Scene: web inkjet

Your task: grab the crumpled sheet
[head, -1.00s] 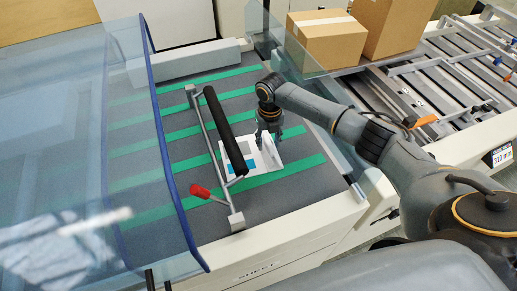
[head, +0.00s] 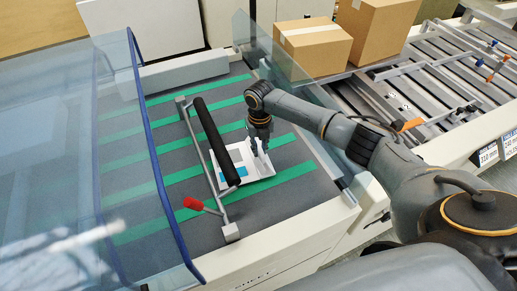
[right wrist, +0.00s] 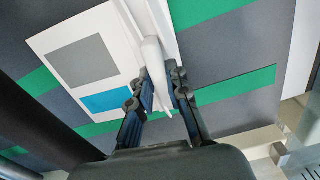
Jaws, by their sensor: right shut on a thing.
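The crumpled sheet (head: 232,172) is white with a grey and a blue block printed on it. It lies on the grey belt with green stripes, beside the black roller bar. It also shows in the right wrist view (right wrist: 111,58), with a raised white fold between the fingers. My right gripper (head: 262,152) comes down over the sheet's right part. In the right wrist view my right gripper (right wrist: 160,92) is shut on the raised fold. My left gripper is not in view.
The black roller bar (head: 213,135) with a red-handled lever (head: 194,204) stands just left of the sheet. A clear guard with a blue edge (head: 154,165) covers the left side. Cardboard boxes (head: 318,50) stand behind a clear side panel.

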